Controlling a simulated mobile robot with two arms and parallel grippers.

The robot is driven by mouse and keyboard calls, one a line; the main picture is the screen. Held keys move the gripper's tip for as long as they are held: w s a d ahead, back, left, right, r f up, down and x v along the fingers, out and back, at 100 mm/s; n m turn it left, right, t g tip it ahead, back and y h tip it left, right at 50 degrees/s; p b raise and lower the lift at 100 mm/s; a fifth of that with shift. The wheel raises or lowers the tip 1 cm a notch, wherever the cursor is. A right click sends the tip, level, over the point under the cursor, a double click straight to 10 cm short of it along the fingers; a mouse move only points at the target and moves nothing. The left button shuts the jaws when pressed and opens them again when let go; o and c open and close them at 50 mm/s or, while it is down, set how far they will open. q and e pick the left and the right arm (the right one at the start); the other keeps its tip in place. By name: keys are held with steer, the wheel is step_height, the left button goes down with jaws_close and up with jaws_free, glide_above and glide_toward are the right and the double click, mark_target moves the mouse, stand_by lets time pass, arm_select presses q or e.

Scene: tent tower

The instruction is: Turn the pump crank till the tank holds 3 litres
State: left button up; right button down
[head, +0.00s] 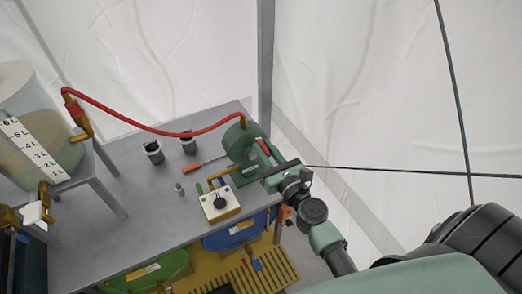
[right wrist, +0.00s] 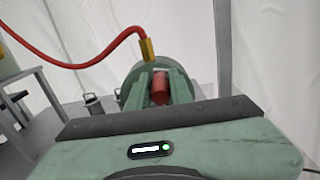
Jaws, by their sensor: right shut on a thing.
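The clear tank (head: 40,150) stands on a grey stand at the left of the head view, with a white litre scale (head: 33,147) on its front. It holds olive liquid; the steep angle keeps me from reading the level exactly. The green pump (head: 238,140) sits at the table's far right corner. My right gripper (head: 268,160) is at the pump's right side, shut on the red crank handle (head: 264,147). In the right wrist view the red handle (right wrist: 160,88) lies between the green fingers, in front of the pump body (right wrist: 133,78). My left gripper is out of view.
A red hose (head: 150,127) arches from the tank's brass fitting to the pump. Two dark cups (head: 153,152), a white box with a black knob (head: 219,204) and a red-handled tool (head: 192,169) are on the grey table (head: 130,235). A metal pole (head: 265,70) rises behind the pump.

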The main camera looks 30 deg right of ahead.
steer(key=shift+d+f+m, duration=0.2)
steer(key=shift+f+m, duration=0.05)
steer(key=shift+m, duration=0.25)
steer(key=shift+f, duration=0.1)
steer(key=c, duration=1.3)
jaws_free()
steer(key=shift+o, duration=0.2)
steer(key=s+b, duration=0.2)
steer(key=s, duration=0.5)
steer(key=shift+d+b, duration=0.2)
steer(key=shift+b, duration=0.15)
steer(key=shift+s, duration=0.45)
